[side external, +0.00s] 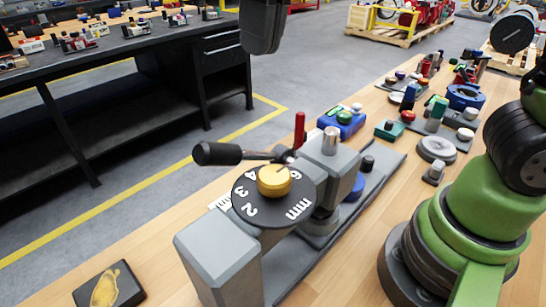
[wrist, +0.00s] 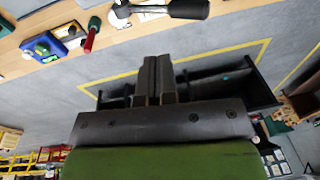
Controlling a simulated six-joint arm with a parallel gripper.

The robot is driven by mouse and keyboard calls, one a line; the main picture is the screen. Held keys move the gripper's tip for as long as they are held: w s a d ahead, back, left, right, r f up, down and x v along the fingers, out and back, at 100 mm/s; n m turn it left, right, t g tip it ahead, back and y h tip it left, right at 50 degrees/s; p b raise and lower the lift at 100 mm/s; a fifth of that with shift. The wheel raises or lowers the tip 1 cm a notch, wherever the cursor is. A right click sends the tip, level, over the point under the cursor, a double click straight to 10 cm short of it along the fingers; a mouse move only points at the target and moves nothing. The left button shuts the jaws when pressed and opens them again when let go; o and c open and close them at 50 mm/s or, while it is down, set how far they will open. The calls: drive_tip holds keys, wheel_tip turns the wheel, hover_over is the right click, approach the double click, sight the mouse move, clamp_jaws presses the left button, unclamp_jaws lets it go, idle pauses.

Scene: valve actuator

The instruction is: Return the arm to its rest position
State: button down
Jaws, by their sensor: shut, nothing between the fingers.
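My gripper (wrist: 158,62) shows in the wrist view with its two dark fingers side by side, shut and empty, over the open floor. The grey valve actuator (side external: 215,256) stands on the workbench in the side view, with a black numbered dial (side external: 246,207), a yellow knob (side external: 274,181) and a black-handled lever (side external: 218,154) reaching left. The black handle (wrist: 178,9) also shows at the top of the wrist view, apart from the fingers. In the side view a dark rounded body (side external: 263,26) hangs at the top edge; I cannot tell which part it is.
The wooden bench (side external: 150,244) holds several small parts at the right, a blue block (side external: 344,123), a red-handled tool (side external: 299,131) and a black plate (side external: 108,287) at front left. A black workbench (side external: 120,62) stands across the floor. The aisle (side external: 300,57) between is clear.

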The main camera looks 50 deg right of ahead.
drive_tip(key=s+d+f+m+t+y, duration=0.1)
drive_tip(key=s+d+m+t, duration=0.2)
drive_tip(key=s+d+t, duration=0.3)
drive_tip(key=s+d, duration=0.4)
drive_tip(key=s, duration=0.1)
drive_tip(key=shift+s+d+f, duration=0.15)
drive_tip(key=shift+d+f, duration=0.05)
drive_tip(key=shift+f, duration=0.2)
